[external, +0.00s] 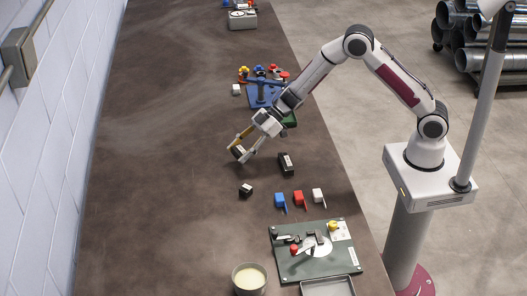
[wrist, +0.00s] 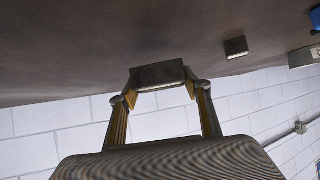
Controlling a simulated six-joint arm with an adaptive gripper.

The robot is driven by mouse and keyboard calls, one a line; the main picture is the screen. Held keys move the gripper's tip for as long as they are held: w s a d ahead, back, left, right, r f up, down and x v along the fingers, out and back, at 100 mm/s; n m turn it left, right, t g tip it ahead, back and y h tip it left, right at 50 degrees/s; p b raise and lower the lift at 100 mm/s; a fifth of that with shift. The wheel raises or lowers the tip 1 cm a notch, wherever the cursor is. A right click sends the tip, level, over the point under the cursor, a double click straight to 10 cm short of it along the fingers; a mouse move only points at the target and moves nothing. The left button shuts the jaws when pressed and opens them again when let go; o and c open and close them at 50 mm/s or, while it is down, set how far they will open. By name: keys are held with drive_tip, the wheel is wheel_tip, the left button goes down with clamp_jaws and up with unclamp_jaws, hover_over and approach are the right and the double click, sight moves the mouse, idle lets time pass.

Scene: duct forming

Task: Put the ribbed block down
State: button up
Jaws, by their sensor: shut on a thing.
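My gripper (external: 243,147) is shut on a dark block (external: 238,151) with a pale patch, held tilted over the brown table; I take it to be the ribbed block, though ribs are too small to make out. In the wrist view the block (wrist: 158,73) sits between the two yellow-sided fingers of my gripper (wrist: 161,90). Its underside is hidden, and I cannot tell its exact height above the table.
A black block (external: 286,163) stands right of my gripper and a smaller one (external: 246,190) lies below it. Blue (external: 281,201), red (external: 299,199) and white (external: 318,195) pieces lie nearer, before a green board (external: 290,263). A blue fixture (external: 262,92) stands behind. The table's left (external: 165,150) is clear.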

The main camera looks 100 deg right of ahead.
drive_tip(key=shift+f, duration=1.6)
drive_tip(key=shift+f, duration=0.1)
drive_tip(key=o, duration=1.6)
drive_tip(key=shift+f, duration=0.1)
drive_tip(key=shift+r, duration=0.2)
drive_tip(key=shift+s+d+r, duration=0.25)
drive_tip(key=shift+s+r, duration=0.1)
drive_tip(key=shift+s, duration=0.1)
drive_tip(key=shift+v, duration=5.35)
drive_tip(key=shift+r, duration=0.1)
